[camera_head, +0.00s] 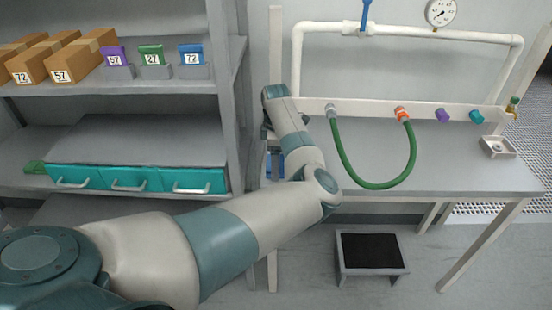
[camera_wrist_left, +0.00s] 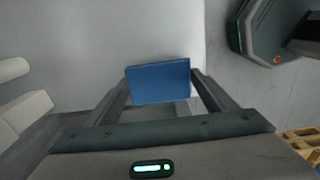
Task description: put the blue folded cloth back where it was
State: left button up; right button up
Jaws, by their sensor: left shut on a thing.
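The blue folded cloth (camera_wrist_left: 158,82) shows in the left wrist view as a flat blue block between the two fingers. My left gripper (camera_wrist_left: 161,76) is shut on it and holds it by its sides. In the head view my left arm reaches from the lower left to the gap between the shelf unit and the workbench. Its wrist hides most of the gripper there. A blue patch (camera_head: 274,166) shows just below the wrist; it looks like the held cloth, but its outline is mostly hidden. My right gripper is not in view.
A grey shelf unit (camera_head: 120,87) at left holds cardboard boxes (camera_head: 78,60), numbered tags and teal drawers (camera_head: 130,181). The workbench (camera_head: 455,172) at right has white pipes, a green hose (camera_head: 375,185) and a small tray (camera_head: 497,148). A black-topped step (camera_head: 370,252) stands on the floor.

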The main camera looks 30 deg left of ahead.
pick_arm(q)
jog(key=shift+f, duration=0.6)
